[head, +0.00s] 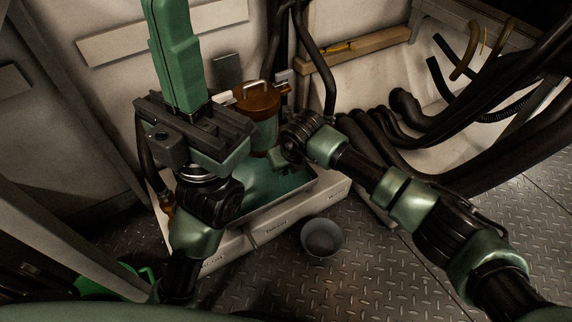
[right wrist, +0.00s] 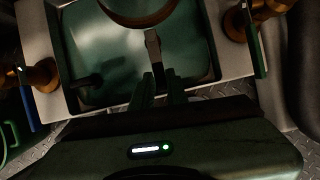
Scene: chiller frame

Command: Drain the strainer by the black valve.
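A dark lever, seemingly the black valve (right wrist: 153,48), points down between my right fingers (right wrist: 160,88). The fingers are close together and the lever fills the gap. In the head view my right gripper (head: 282,158) is over the tray, its fingers mostly hidden. My left gripper (head: 193,125) is raised left of the strainer; its fingertips cannot be made out.
A grey round bucket (head: 322,238) stands on the diamond-plate floor in front of the tray. Thick black hoses (head: 430,125) run along the right. Brass fittings (right wrist: 35,75) flank the tray. The floor right of the bucket is partly clear.

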